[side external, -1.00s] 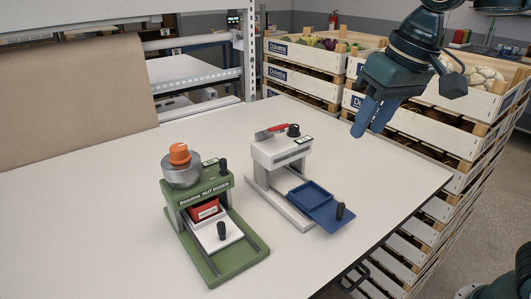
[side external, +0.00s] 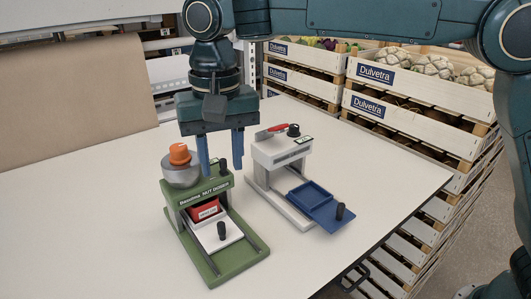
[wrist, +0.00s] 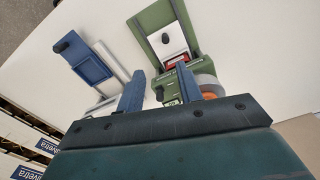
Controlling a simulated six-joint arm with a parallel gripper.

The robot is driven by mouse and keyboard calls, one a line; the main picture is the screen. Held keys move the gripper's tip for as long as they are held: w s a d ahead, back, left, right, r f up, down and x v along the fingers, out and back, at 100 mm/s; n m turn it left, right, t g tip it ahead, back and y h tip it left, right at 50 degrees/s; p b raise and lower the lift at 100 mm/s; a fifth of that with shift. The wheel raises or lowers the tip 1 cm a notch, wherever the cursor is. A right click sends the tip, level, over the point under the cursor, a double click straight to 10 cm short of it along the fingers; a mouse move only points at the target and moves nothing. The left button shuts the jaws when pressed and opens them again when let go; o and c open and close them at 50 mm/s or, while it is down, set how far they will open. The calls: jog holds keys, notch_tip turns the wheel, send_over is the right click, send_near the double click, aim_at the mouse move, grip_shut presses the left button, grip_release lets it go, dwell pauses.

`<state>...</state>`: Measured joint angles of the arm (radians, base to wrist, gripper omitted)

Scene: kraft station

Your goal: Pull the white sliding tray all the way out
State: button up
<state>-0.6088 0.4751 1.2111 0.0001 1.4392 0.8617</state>
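The white sliding tray (side external: 217,232) sits in the green machine (side external: 240,259), with a black knob (side external: 221,230) standing on it. A red block with a label (side external: 207,210) shows behind the knob under the machine's bridge. The tray also shows in the wrist view (wrist: 170,42). My gripper (side external: 221,166) is open and empty, with its two blue fingers pointing down above and behind the green machine. In the wrist view its fingers (wrist: 172,94) are spread, with the tray knob beyond them.
An orange-topped metal cup (side external: 181,174) stands on the green machine's left. A grey machine with a blue tray (side external: 322,207) and a red-handled tool (side external: 271,132) on top stands to the right. The table front (side external: 120,240) is clear. Stacked crates (side external: 410,95) stand behind the table.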

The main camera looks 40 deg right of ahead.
aim_at(221, 223)
jog(key=shift+w+a+f, duration=0.1)
jog(key=shift+a+f, duration=0.3)
jog(key=shift+a, duration=0.35)
notch_tip(221, 223, down, 14)
jog(key=shift+r, duration=0.1)
dwell(0.4)
grip_shut()
